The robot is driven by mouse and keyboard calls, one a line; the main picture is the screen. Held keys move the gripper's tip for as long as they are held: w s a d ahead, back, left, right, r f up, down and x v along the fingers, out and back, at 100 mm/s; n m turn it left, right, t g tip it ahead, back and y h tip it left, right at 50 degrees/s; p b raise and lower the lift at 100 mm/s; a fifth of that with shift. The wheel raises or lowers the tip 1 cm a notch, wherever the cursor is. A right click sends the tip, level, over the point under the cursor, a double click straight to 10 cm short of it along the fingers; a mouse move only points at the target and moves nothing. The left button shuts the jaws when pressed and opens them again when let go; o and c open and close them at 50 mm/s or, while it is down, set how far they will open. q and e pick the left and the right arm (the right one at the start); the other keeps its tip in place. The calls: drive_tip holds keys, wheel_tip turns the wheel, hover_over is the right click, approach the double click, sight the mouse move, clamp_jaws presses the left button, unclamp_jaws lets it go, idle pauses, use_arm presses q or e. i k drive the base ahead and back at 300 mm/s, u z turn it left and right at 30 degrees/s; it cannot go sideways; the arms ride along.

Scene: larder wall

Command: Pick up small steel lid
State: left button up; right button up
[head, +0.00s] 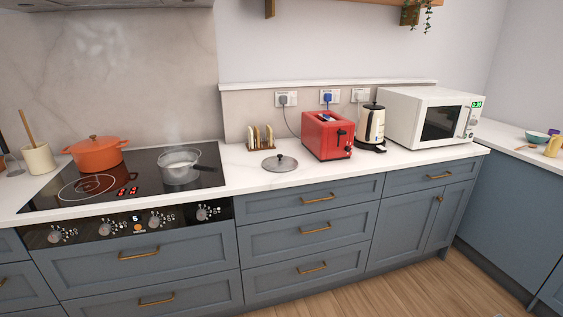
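The small steel lid (280,163) lies flat on the white worktop with its dark knob on top. It is between the hob and the red toaster, in front of the toast rack. Neither of my grippers shows in the head view.
A steaming pan (180,168) and an orange pot (96,154) stand on the black hob (140,187). The toast rack (261,138), red toaster (328,136), kettle (370,127) and microwave (429,116) line the back. The worktop (240,180) around the lid's front is clear.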

sight(280, 163)
drive_tip(key=z, duration=0.75)
drive_tip(key=i, duration=0.6)
drive_tip(key=z, duration=0.85)
drive_tip(key=i, duration=0.8)
drive_tip(key=u, duration=0.7)
drive_tip(key=i, duration=0.65)
drive_tip(key=u, duration=0.75)
